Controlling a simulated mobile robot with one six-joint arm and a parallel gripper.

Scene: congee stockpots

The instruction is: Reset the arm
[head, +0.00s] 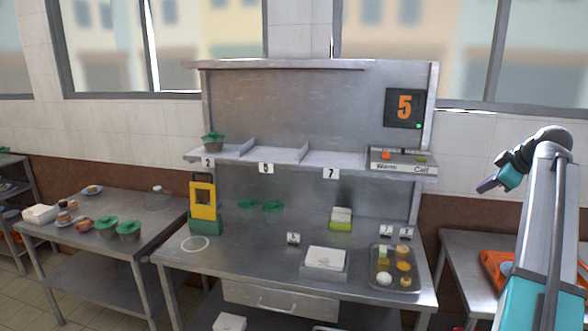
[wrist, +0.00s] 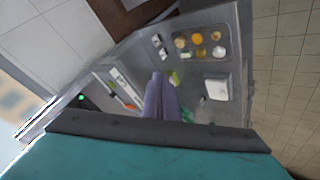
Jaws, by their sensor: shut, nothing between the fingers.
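My gripper (head: 487,185) is raised in the air at the right in the head view, in front of the tiled wall and to the right of the metal counter (head: 215,255). Its purple fingers (wrist: 160,100) show in the wrist view, together and with nothing between them. My arm rises from the lower right of the head view, bends at the top, and the gripper points down to the left. The gripper touches nothing that I can see.
The counter's shelf (head: 285,158) carries a green-lidded pot (head: 213,141) and a button box (head: 403,160). A tray (head: 371,277) of small dishes, a white box (head: 325,260) and a yellow-green stand (head: 203,205) are below. An orange crate (head: 490,262) sits right.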

